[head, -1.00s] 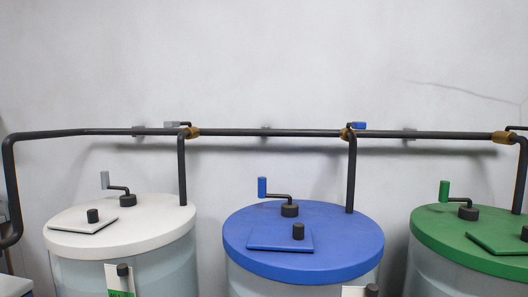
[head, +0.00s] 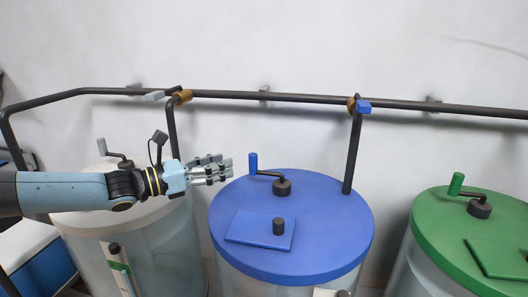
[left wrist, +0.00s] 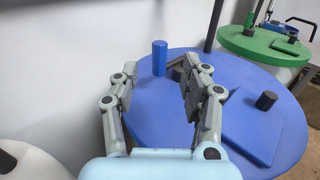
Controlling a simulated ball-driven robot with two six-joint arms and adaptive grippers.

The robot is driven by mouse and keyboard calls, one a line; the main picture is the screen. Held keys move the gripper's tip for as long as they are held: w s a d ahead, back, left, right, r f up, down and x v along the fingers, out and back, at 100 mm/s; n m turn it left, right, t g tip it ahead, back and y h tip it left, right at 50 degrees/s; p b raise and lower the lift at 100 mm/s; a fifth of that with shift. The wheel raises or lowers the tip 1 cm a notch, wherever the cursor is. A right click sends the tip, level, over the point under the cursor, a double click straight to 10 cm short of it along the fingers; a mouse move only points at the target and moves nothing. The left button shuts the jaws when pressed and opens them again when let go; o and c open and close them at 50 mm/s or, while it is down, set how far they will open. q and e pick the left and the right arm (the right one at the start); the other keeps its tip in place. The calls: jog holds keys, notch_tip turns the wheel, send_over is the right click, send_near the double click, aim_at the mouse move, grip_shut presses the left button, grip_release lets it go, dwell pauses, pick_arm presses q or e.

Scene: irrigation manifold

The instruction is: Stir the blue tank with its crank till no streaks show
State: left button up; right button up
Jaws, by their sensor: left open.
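The blue tank (head: 336,243) stands in the middle of the head view with a flat blue lid. Its crank has an upright blue handle (head: 253,163) on a dark arm and a dark hub (head: 282,187). My left gripper (head: 228,170) is open and empty, just left of the crank handle in the head view. In the left wrist view the blue handle (left wrist: 159,58) stands beyond and between the open fingers (left wrist: 158,80), apart from them. The crank's hub is partly hidden behind a finger there. The tank's liquid cannot be judged for streaks. My right gripper is not in view.
A white-lidded tank (head: 85,222) stands left, partly behind my left arm, and a green-lidded tank (head: 455,232) stands right. A dark pipe (head: 310,99) runs along the wall, with down-pipes to the tanks. A blue hatch (head: 258,232) with a dark knob lies on the blue lid.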

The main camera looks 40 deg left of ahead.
aim_at(253, 154)
pick_arm(q)
jog(key=b+x, duration=0.2)
jog(key=x, duration=0.3)
jog(key=shift+f, duration=0.1)
jog(key=shift+x, duration=1.25)
jog(key=shift+w+d, duration=0.15)
jog(key=shift+w, duration=0.7)
jog(key=shift+w+d, duration=0.1)
jog(key=shift+w, duration=0.05)
jog(key=shift+c, duration=1)
jog(key=c, duration=0.7)
grip_shut()
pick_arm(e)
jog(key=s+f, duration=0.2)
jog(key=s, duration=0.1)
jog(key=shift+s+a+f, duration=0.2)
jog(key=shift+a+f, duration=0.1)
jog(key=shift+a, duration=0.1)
